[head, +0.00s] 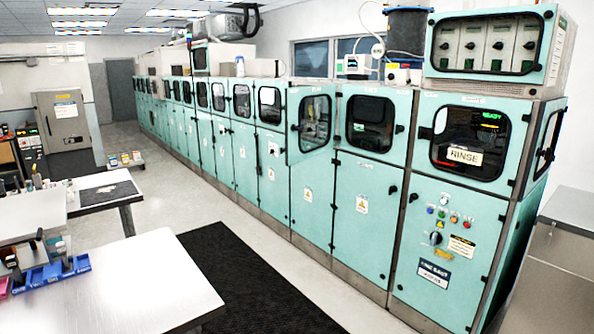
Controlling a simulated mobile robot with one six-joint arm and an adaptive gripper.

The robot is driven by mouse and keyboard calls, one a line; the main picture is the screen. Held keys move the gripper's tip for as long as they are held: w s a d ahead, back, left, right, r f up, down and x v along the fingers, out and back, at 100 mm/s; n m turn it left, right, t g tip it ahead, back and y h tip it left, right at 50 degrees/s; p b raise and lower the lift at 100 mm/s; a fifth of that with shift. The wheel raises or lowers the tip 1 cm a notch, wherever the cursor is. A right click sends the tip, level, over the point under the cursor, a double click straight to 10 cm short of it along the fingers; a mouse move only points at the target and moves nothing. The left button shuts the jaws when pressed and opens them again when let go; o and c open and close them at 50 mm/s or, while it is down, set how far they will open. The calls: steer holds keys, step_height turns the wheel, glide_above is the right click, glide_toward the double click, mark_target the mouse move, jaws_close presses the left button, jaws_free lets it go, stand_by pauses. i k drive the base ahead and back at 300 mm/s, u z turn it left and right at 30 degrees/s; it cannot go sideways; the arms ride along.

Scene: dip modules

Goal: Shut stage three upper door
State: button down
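A long row of teal cabinets has upper doors with dark windows. One upper door (313,122), left of the cabinet beside the RINSE unit, appears to stand ajar. Its left edge, with a black handle (294,128), juts out past the panel below. Its right edge meets the neighbouring cabinet. The neighbouring upper door (370,124) and the RINSE door (468,145) look shut. Stage labels are too small to read, so I cannot confirm which is stage three. My gripper is not in view.
A dark floor mat (240,275) lies along the cabinets' front. A white-topped table (140,290) with blue bins (52,272) stands at the lower left, with another table (105,190) behind. A grey metal cabinet (565,245) stands at the right. The aisle is clear.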

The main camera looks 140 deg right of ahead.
mark_target(314, 115)
steer(key=z, duration=1.15)
steer(key=i, duration=0.15)
steer(key=z, duration=3.75)
